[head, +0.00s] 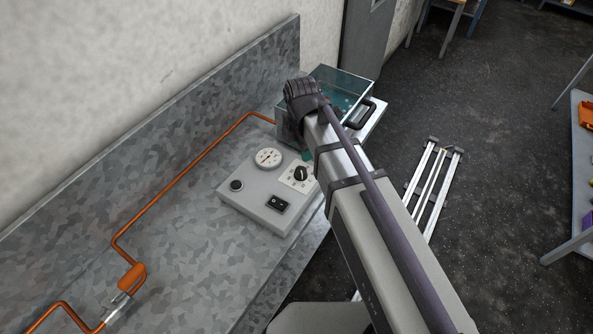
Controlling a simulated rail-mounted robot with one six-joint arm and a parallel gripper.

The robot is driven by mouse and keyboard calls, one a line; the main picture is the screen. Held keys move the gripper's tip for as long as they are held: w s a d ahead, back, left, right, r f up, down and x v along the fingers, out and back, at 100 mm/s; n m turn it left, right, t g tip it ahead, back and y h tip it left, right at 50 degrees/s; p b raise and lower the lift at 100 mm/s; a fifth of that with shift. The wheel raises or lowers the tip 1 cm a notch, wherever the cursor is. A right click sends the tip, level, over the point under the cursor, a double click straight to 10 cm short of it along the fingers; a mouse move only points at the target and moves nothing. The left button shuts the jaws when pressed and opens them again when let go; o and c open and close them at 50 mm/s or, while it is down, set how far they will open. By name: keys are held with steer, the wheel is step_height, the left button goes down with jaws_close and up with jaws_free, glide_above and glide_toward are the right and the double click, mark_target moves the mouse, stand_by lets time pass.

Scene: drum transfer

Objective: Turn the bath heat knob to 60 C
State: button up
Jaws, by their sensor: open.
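A grey control box (255,207) sits on the metal bench. A black knob (300,173) stands on a white marked plate at the box's right side, close to my arm. The plate's marks are too small to read, so I cannot tell the knob's setting. A glass bath (340,80) with teal liquid stands behind the box, partly hidden by my arm. My arm reaches in from the lower right, and its dark joint is in front of the bath. I do not see my gripper or its fingers.
An orange pipe (190,178) runs along the bench (185,260). Rails (432,185) lie on the dark floor.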

mark_target(301, 170)
step_height(301, 170, down, 11)
steer(key=b, duration=1.1)
steer(key=shift+w+d+f, duration=0.1)
steer(key=shift+c, duration=0.2)
steer(key=c, duration=0.9)
